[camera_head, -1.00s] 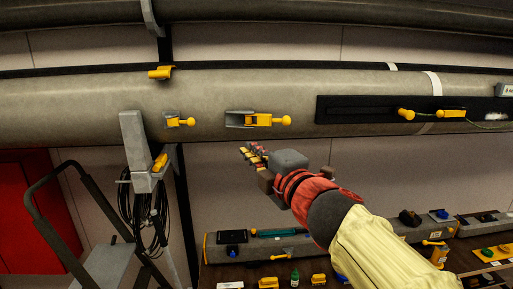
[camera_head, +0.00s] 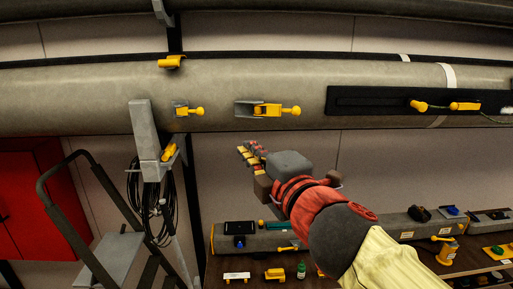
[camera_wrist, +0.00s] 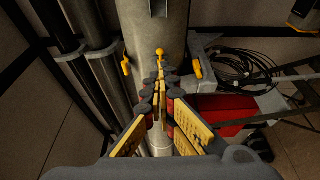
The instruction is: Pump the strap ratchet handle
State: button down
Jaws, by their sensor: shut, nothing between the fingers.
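A grey bracket with a yellow ball-ended handle (camera_head: 281,110) sits on the long grey spar (camera_head: 225,85). A smaller fitting with a yellow knob (camera_head: 197,111) is to its left. I cannot tell for sure which is the strap ratchet. My gripper (camera_head: 242,151) is shut and empty, just below the larger handle in the picture and apart from it. In the wrist view the shut fingers (camera_wrist: 160,80) point along the spar toward a yellow ball knob (camera_wrist: 159,52); whether they touch it is unclear.
A black rail with yellow handles (camera_head: 440,104) is on the spar at right. A grey post (camera_head: 144,130) with black cable coils and a step ladder (camera_head: 110,245) stand at left. A dark bench (camera_head: 345,280) with small items, including a green bottle (camera_head: 301,269), lies below.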

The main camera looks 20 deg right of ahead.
jog(key=shift+s+a, duration=0.2)
jog(key=s+a+b, duration=0.3)
jog(key=shift+s, duration=0.3)
jog(key=c, duration=2.3)
grip_release()
jog(key=shift+o, duration=0.9)
jog(key=shift+s, duration=0.1)
